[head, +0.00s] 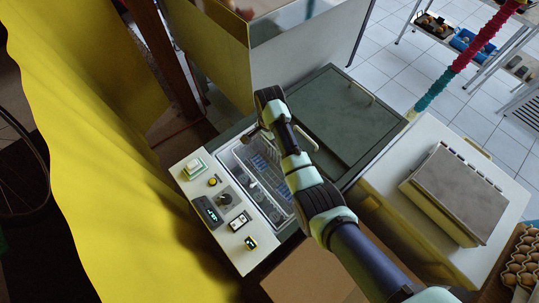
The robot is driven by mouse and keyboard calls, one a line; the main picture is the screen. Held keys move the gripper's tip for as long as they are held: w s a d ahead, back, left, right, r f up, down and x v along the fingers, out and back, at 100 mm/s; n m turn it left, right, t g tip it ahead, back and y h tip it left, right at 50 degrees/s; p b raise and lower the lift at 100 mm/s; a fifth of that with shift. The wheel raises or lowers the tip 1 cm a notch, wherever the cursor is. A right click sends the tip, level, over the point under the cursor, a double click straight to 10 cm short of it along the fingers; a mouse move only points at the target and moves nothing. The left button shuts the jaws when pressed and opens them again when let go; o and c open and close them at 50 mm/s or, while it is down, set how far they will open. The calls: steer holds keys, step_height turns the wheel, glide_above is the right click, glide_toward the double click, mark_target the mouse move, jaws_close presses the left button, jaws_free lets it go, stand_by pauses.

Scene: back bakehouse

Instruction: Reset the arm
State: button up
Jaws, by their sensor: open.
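My arm comes in from the lower right of the head view and reaches up to the middle. My gripper (252,137) is at the far end of it, small and partly hidden behind my wrist. It hangs over the upper end of a clear bin (284,222) set into the worktop. The jaws look open, and I see nothing between them. Whether the gripper touches the bin cannot be told.
A white control panel (226,245) with a display and knobs lies left of the bin. A dark green lid with a handle (345,115) is to the right. A grey-topped box (455,195) sits on a white counter. A yellow curtain (100,170) hangs at left. Egg trays (522,262) are lower right.

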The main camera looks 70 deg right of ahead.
step_height(320, 180, down, 8)
steer(key=b, duration=0.6)
steer(key=shift+b, duration=0.4)
step_height(320, 180, up, 10)
steer(key=p, duration=1)
